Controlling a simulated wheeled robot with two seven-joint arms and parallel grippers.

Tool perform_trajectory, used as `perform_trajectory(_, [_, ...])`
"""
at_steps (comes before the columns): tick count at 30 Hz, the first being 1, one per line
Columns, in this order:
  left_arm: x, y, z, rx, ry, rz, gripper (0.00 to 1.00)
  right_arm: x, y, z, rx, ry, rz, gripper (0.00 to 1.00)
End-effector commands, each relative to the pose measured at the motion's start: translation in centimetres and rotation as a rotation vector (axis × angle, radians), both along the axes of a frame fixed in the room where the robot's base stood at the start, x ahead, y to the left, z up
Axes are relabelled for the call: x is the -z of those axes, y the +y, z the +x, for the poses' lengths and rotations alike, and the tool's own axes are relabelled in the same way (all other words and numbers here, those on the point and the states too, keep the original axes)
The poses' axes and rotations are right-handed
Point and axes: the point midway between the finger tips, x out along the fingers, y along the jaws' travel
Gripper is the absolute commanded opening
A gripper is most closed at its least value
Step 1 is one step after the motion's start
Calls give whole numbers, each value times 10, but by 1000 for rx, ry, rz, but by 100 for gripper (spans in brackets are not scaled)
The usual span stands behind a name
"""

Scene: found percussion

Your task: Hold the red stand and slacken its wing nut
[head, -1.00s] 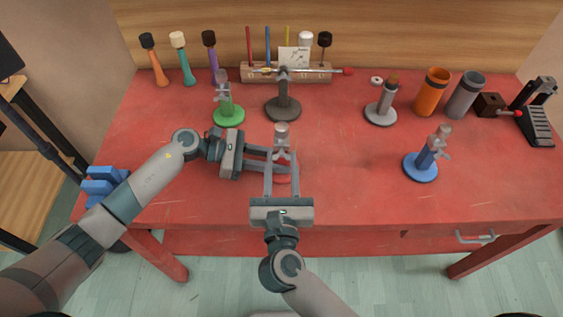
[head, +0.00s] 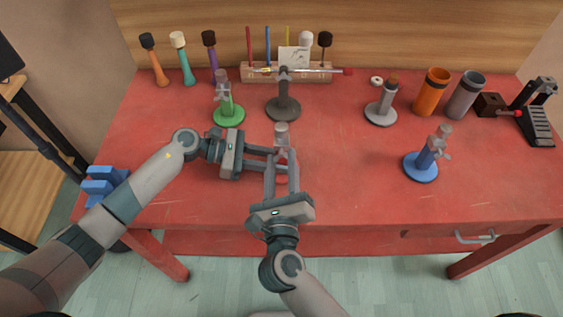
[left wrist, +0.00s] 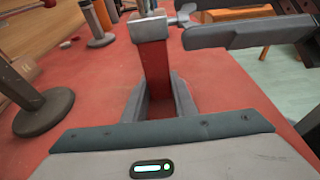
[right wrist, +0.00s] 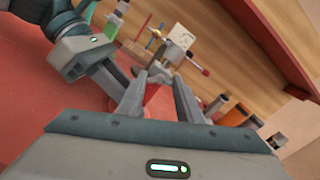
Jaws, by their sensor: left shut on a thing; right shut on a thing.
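The red stand (left wrist: 155,70) has an upright red post with a grey clamp head (left wrist: 149,27) on top; its head also shows in the head view (head: 282,132). My left gripper (head: 284,159) is shut around the post from the left, below the clamp head. The small grey wing nut (left wrist: 183,16) sticks out at the side of the clamp head. My right gripper (head: 281,157) reaches in from the front, shut on the wing nut, its body rolled to a tilt.
A green stand (head: 228,113) and a dark stand (head: 283,108) holding a mallet stand behind my grippers. A blue stand (head: 421,165) is to the right, a grey stand (head: 381,113) farther back. The red table (head: 345,165) is clear between the grippers and the blue stand.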

Motion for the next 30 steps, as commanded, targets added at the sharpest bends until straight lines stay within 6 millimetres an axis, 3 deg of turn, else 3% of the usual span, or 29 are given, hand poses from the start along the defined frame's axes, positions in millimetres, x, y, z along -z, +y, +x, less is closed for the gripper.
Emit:
perform_trajectory(15, [2,1,0,-1,2,3,12,1,0,0,0,-1,-465,10])
perform_trajectory(30, [2,1,0,-2,2,3,12,1,0,0,-1,-1,-650,10])
